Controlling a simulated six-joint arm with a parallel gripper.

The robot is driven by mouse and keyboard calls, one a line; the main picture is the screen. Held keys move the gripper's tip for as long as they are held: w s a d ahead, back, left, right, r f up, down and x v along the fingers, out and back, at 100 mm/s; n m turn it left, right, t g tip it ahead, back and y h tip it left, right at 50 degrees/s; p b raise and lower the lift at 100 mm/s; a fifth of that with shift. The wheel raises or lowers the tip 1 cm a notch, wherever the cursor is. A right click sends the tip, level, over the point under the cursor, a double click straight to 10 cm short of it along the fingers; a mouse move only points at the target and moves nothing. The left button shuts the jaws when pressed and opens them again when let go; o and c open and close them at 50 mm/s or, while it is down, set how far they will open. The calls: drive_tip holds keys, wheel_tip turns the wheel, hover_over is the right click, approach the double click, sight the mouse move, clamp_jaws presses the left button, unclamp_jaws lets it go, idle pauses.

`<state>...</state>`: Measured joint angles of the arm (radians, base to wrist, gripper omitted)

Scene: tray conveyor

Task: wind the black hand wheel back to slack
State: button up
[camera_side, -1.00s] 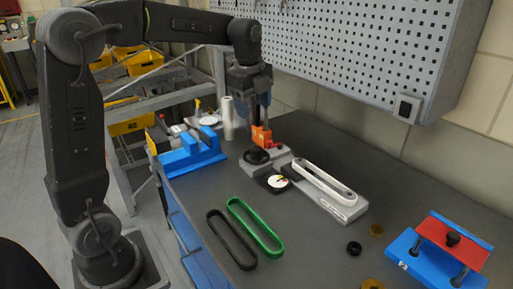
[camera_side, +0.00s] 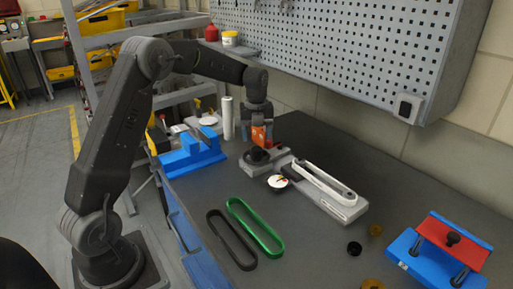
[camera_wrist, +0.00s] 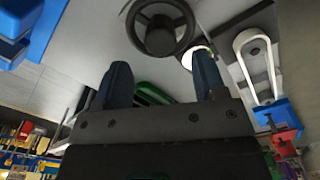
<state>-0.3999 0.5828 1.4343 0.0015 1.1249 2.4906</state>
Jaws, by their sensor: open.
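The black hand wheel (camera_side: 257,156) sits at the left end of a grey tension rig on the bench. In the wrist view the wheel (camera_wrist: 160,28) shows its rim, spokes and hub at top centre. My gripper (camera_side: 262,122) is above the wheel, pointing down. In the wrist view my gripper (camera_wrist: 163,78) has its two dark blue fingers spread with nothing between them, and the wheel appears beyond the tips, apart from them. A round white dial (camera_side: 277,181) lies in front of the wheel; its reading is too small to tell. A white belt loop (camera_side: 324,180) runs along the rig.
An orange block (camera_side: 259,134) stands near the fingertips. A blue vise-like block (camera_side: 192,153) and a white cylinder (camera_side: 227,118) are to the left. Green (camera_side: 255,228) and black (camera_side: 231,239) belts lie in front. A blue-and-red fixture (camera_side: 440,250) stands at right.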

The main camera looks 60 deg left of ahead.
sight(256, 148)
wheel_tip(256, 148, down, 5)
drive_tip(key=shift+f, duration=0.1)
idle(0.3)
drive_tip(key=c, duration=0.9)
drive_tip(key=shift+c, duration=0.2)
